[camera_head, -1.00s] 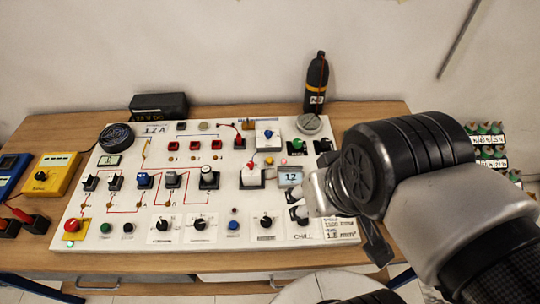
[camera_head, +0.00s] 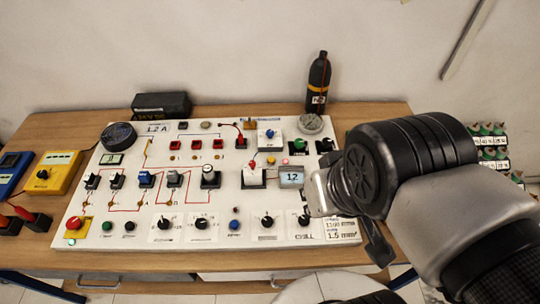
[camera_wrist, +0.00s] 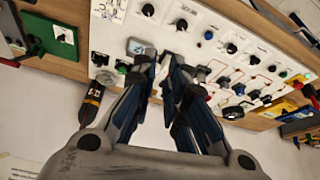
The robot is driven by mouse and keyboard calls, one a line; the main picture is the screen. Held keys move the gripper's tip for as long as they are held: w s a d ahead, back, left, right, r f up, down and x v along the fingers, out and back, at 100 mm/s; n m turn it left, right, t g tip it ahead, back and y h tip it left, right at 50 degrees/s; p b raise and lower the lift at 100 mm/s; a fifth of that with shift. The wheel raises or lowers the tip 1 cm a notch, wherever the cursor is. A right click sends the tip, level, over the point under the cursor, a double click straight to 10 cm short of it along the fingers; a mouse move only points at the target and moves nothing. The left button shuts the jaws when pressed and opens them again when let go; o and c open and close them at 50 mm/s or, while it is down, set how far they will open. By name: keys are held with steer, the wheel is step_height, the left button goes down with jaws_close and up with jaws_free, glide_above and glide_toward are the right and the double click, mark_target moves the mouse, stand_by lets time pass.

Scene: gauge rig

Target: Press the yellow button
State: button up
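The white panel (camera_head: 120,205) lies on the wooden bench with many buttons, knobs and switches. A red mushroom button (camera_head: 73,223) stands on a yellow base at the panel's left. My gripper (camera_wrist: 163,60) hangs over the panel's right part, its fingers pointing at the panel and very close together, with nothing seen between them. In the head view my arm hides part of the panel's right edge.
A black bottle (camera_head: 318,84) stands behind the panel by a round gauge (camera_head: 310,123). A yellow meter (camera_head: 52,173) and a blue one (camera_head: 12,171) sit at left. A black box (camera_head: 161,104) is at the back. Bare bench shows behind the panel.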

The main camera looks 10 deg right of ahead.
jaws_close()
stand_by(1.1)
